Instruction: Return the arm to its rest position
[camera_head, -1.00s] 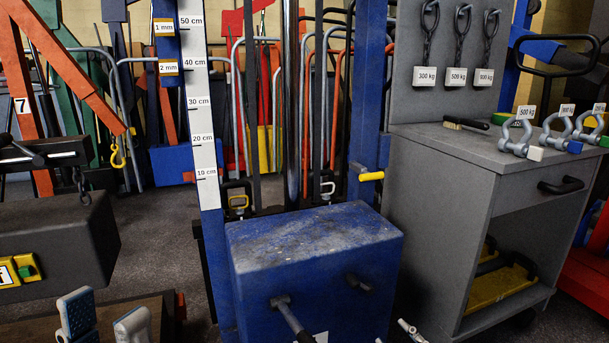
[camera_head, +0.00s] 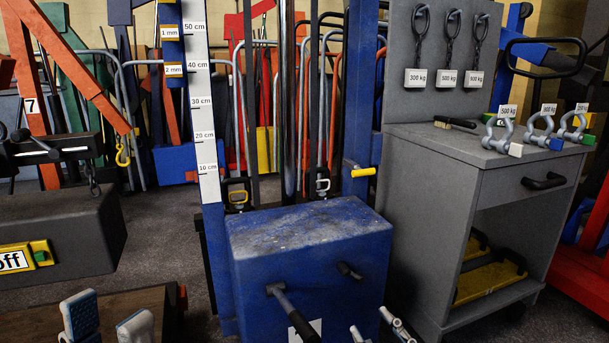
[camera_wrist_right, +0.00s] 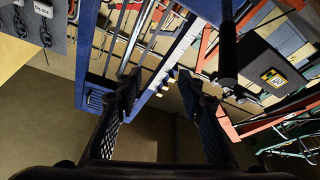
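My left gripper (camera_head: 106,318) shows at the bottom left of the head view, with its two padded fingers apart and nothing seen between them. The jack has a lever with a black grip (camera_head: 292,313), which stands free of both grippers. The dark grip (camera_wrist_right: 228,55) also shows in the wrist view, near the right-hand finger but not between the fingers.
A grey cabinet (camera_head: 430,200) with labelled shackles (camera_head: 497,135) on top stands at the right. A dark box (camera_head: 60,235) with an "off" sign is at the left. A height scale (camera_head: 203,130) rises behind the jack body. Grey floor shows between box and jack.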

